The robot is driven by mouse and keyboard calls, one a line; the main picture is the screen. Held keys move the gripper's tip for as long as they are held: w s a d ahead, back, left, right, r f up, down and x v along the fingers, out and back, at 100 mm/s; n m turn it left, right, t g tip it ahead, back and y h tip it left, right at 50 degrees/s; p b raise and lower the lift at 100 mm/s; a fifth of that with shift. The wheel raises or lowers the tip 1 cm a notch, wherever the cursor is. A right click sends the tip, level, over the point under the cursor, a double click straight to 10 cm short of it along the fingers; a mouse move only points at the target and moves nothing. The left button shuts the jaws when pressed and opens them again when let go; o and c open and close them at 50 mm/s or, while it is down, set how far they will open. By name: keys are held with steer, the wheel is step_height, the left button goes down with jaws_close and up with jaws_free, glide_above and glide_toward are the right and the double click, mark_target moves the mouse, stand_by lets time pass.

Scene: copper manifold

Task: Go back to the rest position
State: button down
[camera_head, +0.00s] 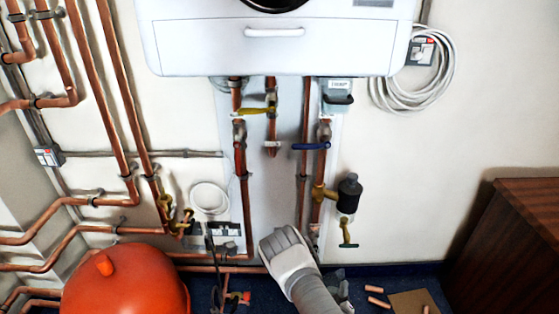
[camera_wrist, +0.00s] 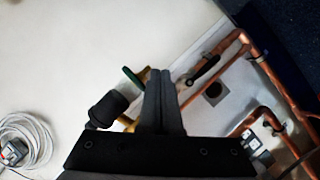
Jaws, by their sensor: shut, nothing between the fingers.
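My gripper shows in the wrist view (camera_wrist: 160,74), its two dark fingers pressed together and empty. In that view the fingers stand in front of a brass valve with a green handle (camera_wrist: 132,77) and a black cylinder (camera_wrist: 108,110); how far apart they are I cannot tell. In the head view my pale arm reaches up from the bottom centre, and its end hides the lower pipework; the fingers cannot be made out there. The green-handled drain valve (camera_head: 347,235) and black cylinder (camera_head: 349,193) are to the right of the arm.
A white boiler (camera_head: 275,40) hangs above copper pipes with a yellow-handled valve (camera_head: 257,110) and a blue-handled valve (camera_head: 310,146). A red tank (camera_head: 124,283) stands at lower left. A brown wooden cabinet (camera_head: 510,245) stands at right. Loose copper pieces (camera_head: 378,301) lie on the floor.

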steer(key=w+a+r+m+g+y, duration=0.1)
steer(key=w+a+r+m, duration=0.15)
steer(key=r, duration=0.45)
steer(key=w+a+r+m+g, duration=0.1)
steer(key=w+a+r+g, duration=0.15)
steer(key=r, duration=0.55)
steer(key=w+a+r+m+g+y, duration=0.1)
steer(key=w+r+m, duration=0.15)
steer(key=r, duration=0.45)
steer(key=s+a+r+g+y, duration=0.1)
steer(key=s+r+y, duration=0.1)
steer(key=s+r, duration=0.8)
steer(key=s+a+r+g+y, duration=0.15)
steer(key=s+r, duration=0.35)
steer(key=r, duration=0.9)
steer(key=s+d+r+n, duration=0.1)
steer(key=s+r, duration=0.1)
steer(key=s, duration=0.7)
steer(key=s+d+r, duration=0.1)
steer(key=s+r, duration=0.2)
steer(key=s, duration=0.6)
step_height(320, 180, up, 20)
steer(key=p, duration=2)
steer(key=shift+s+a+g+h, duration=0.15)
steer(key=shift+g+h, duration=0.25)
steer(key=shift+h, duration=0.05)
